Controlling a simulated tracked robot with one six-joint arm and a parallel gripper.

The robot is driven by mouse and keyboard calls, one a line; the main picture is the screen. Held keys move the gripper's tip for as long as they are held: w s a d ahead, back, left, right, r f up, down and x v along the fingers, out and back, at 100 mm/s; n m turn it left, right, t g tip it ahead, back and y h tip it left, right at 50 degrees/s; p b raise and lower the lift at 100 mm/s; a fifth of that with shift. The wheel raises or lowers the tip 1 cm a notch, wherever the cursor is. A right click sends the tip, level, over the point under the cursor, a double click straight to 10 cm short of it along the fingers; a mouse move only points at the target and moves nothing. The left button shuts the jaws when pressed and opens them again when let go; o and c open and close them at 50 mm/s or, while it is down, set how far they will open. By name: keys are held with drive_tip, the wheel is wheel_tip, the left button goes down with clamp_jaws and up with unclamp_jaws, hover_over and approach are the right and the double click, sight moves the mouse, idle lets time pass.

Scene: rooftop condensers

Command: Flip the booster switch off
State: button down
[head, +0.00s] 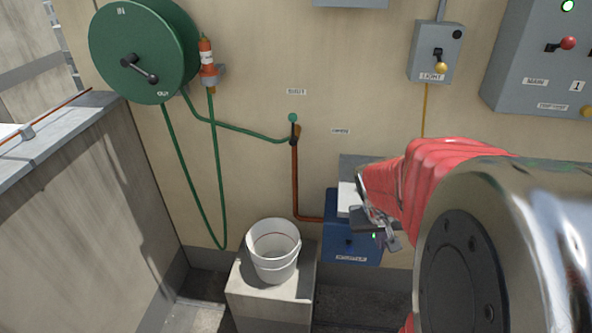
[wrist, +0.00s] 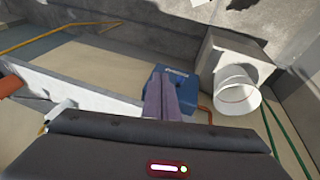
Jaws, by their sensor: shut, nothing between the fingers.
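A blue box (head: 336,247) with a small label at its foot stands low against the wall; the label is too small to read surely, and it may be the booster. A small dark part, possibly its switch (head: 348,241), shows on its front. A green light shows near its right edge. My gripper (head: 388,232) is in front of the box's right side, covering part of it. In the wrist view the shut, empty fingers (wrist: 168,98) overlap the blue box (wrist: 181,73); whether they touch it is unclear. No switch lever is clear in the wrist view.
A white bucket (head: 273,249) stands on a concrete block (head: 268,301) left of the box. A green hose reel (head: 145,50), a LIGHT switch box (head: 436,52) and a grey panel (head: 545,60) hang on the wall. An orange-brown pipe (head: 295,185) runs down to the box.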

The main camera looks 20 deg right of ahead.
drive_tip(key=s+d+f+m+t+h, duration=0.1)
drive_tip(key=d+f, duration=0.6)
drive_tip(key=d, duration=0.3)
drive_tip(key=s+d+f+m+t, duration=0.1)
drive_tip(key=s+d+f+m, duration=0.1)
drive_tip(key=d+f, duration=0.6)
drive_tip(key=w+f+t+y, duration=0.2)
drive_tip(key=w+f+t, duration=0.2)
drive_tip(key=w+a+r+m+t+y, duration=0.2)
drive_tip(key=w+a+r+t+y, duration=0.1)
drive_tip(key=a, duration=0.3)
drive_tip(key=shift+w+y, duration=0.4)
drive_tip(key=shift+w, duration=0.45)
drive_tip(key=shift+a, duration=0.1)
